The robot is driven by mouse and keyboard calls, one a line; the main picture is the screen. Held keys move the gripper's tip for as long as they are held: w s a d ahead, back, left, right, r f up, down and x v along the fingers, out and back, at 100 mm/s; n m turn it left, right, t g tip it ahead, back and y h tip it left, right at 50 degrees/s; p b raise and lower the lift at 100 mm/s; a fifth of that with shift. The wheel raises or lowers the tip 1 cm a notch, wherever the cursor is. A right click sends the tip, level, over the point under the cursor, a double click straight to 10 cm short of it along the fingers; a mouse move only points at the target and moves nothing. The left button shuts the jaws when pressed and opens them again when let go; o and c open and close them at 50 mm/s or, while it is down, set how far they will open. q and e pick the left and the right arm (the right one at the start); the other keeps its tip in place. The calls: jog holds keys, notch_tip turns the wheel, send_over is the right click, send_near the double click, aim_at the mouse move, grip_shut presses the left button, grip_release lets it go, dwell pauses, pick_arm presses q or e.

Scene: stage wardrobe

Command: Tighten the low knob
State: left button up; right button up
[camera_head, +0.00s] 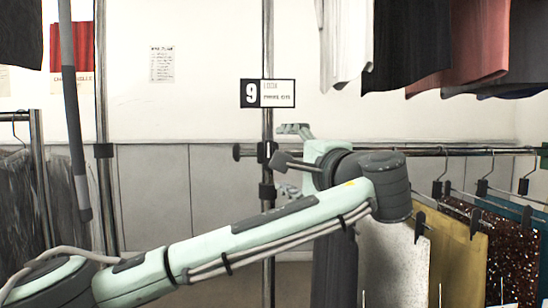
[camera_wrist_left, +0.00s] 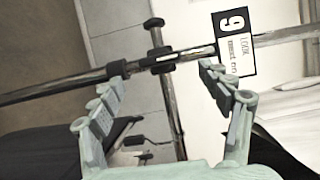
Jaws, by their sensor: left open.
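Two dark fittings sit on the chrome upright (camera_head: 268,50) under the number 9 sign. The lower one is a black collar (camera_head: 267,191), which I take to hold the low knob; the knob's own shape is not clear. It also shows in the left wrist view (camera_wrist_left: 116,69), just beyond the fingertips. The upper one is a black clamp (camera_head: 266,152) where the rail crosses. My left gripper (camera_head: 286,160) is open and empty, just right of the upright, one finger above the other. In the left wrist view (camera_wrist_left: 165,82) the upright crosses beyond its spread fingers.
The number 9 sign (camera_head: 267,93) hangs above the clamp. The chrome rail (camera_head: 445,151) runs right with clipped garments (camera_head: 455,255) below. More garments (camera_head: 430,40) hang at upper right. A dark slanted rod (camera_head: 75,130) and another garment rack (camera_head: 38,150) stand at left.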

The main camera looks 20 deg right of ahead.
pick_arm(q)
jog(key=s, duration=0.5)
jog(key=shift+s+d, duration=0.2)
jog(key=shift+d, duration=0.05)
